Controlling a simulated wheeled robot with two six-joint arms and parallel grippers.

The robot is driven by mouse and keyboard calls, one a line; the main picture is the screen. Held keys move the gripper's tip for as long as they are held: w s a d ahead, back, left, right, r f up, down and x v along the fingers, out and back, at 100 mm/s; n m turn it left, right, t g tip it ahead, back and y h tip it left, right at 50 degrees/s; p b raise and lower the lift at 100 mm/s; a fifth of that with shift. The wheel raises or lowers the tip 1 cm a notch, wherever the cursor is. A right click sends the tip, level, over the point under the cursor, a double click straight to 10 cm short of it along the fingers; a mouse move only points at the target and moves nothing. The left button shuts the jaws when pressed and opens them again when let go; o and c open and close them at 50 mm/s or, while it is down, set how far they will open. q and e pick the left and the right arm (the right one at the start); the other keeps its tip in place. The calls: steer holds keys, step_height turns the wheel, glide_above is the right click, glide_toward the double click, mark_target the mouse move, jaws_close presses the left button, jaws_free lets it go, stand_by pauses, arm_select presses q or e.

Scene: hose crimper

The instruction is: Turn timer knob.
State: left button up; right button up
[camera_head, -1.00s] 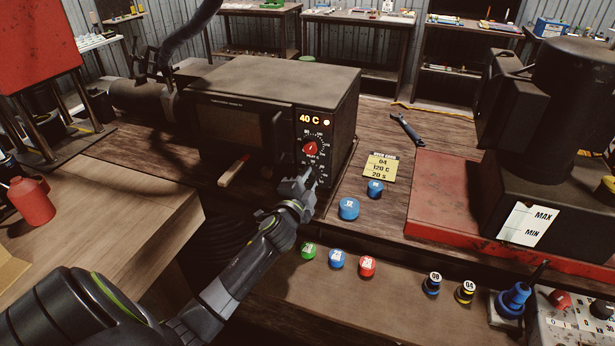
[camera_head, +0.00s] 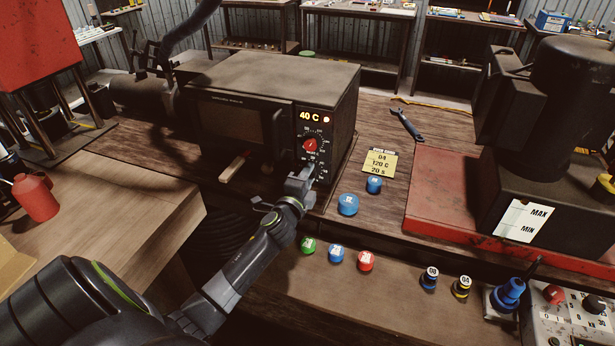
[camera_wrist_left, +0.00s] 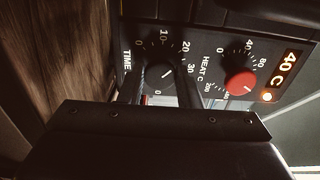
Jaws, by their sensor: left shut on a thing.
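The dark oven (camera_head: 235,112) has a control panel facing me, with a lit "40 C" display (camera_head: 309,116). The red heat knob (camera_head: 310,145) is above the timer. My left gripper (camera_head: 308,172) is at the lower part of the panel and hides the timer knob in the head view. In the left wrist view, the dark timer knob (camera_wrist_left: 158,78) under the TIME scale sits between my two fingers, which are shut on it. Its white mark points up and right in that picture. The red heat knob (camera_wrist_left: 240,82) is just right of the fingers. My right gripper is not in view.
Blue caps (camera_head: 348,204) and a yellow note (camera_head: 379,163) reading 04, 120 C, 20 s lie right of the oven. A wrench (camera_head: 407,124) lies behind them. A wooden-handled tool (camera_head: 234,167) lies by the oven's front. A red-based machine (camera_head: 440,205) stands right.

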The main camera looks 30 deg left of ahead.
arm_select(q)
steer(key=o, duration=1)
steer(key=shift+c, duration=0.2)
steer(key=b+v, duration=0.2)
steer(key=v, duration=1.5)
steer(key=shift+s+d, duration=0.15)
steer(key=shift+d, duration=0.05)
